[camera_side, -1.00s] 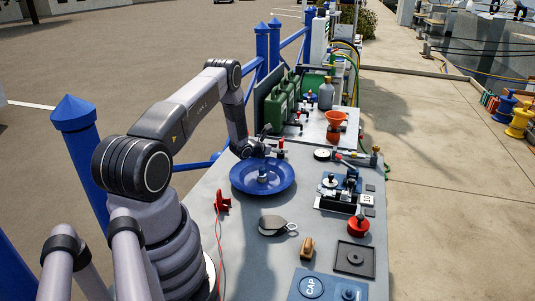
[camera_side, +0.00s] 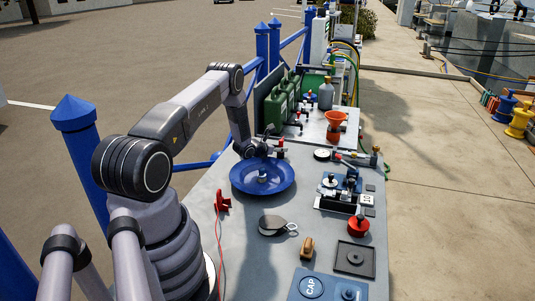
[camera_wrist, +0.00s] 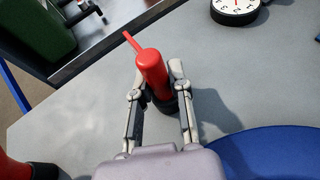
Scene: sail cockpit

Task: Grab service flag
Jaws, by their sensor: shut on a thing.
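A red upright piece with a rounded body and a thin red strip at its top (camera_wrist: 152,72), which looks like the service flag, stands between my fingers in the wrist view. Its lower end is dark and partly hidden. My gripper (camera_wrist: 158,82) is shut on it, with one finger on each side. In the side view, the red top (camera_side: 281,142) shows beside my gripper (camera_side: 273,151), just beyond the blue dish. I cannot tell whether its base is touching the table.
The blue dish (camera_side: 248,188) lies close under my wrist. A white-faced gauge (camera_wrist: 236,7) is to the right of the red piece. Green canisters (camera_side: 275,108) stand behind on the left. A black block assembly (camera_side: 338,201) and a red knob (camera_side: 358,226) are to the right.

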